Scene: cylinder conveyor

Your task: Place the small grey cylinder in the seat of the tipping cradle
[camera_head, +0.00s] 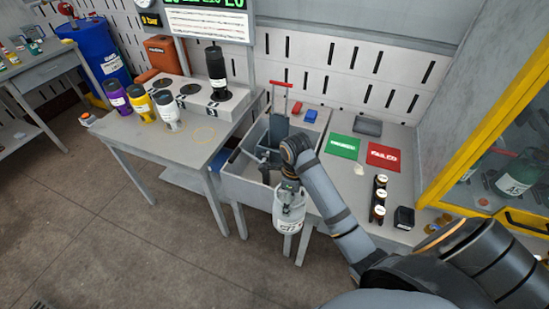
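A small grey cylinder (289,216) with a dark printed label hangs upright in front of the grey tub between the two tables. My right gripper (289,187) is at its top and appears shut on its neck; the fingers are small and partly merge with the cylinder's top. The tipping cradle (279,127) is a dark grey frame with a red T-handle, standing in the tub (246,188). Its seat is partly hidden behind my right arm's wrist. The cylinder is nearer to me than the cradle, apart from it. My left gripper is not in view.
On the left table stand a purple cylinder (116,98), a yellow one (139,103), a white-grey one (167,112) and a black one (216,72). The right table holds a green card (343,146), a red card (383,156) and several small dark bottles (379,197).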

